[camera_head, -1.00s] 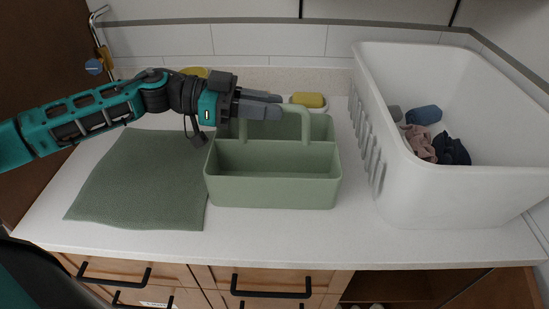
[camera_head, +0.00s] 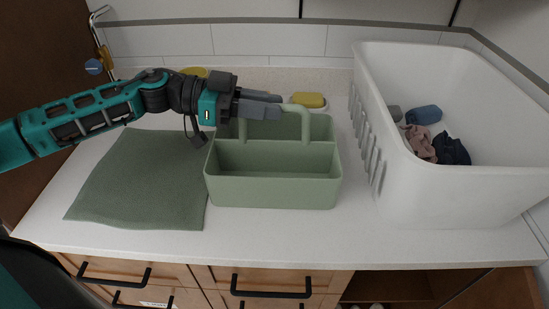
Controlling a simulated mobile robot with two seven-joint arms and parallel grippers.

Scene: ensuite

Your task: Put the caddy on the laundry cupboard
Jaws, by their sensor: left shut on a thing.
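The caddy (camera_head: 272,193) is a sage-green open box with compartments and a raised handle. It stands upright on the white countertop, right of the green mat. My left gripper (camera_head: 262,104) reaches in from the left and is shut on the caddy's handle, near its top left part. Its fingers hide part of the handle. No objects show inside the caddy's front compartment. The cupboard (camera_head: 215,277) under the countertop has wooden drawer fronts with black handles. My right gripper is not in view.
A large white basket (camera_head: 440,205) holding several cloth items (camera_head: 424,140) stands close on the right. A green mat (camera_head: 140,180) lies flat on the left. A yellow item (camera_head: 309,100) lies on a dish behind the caddy. A wall rises at the back.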

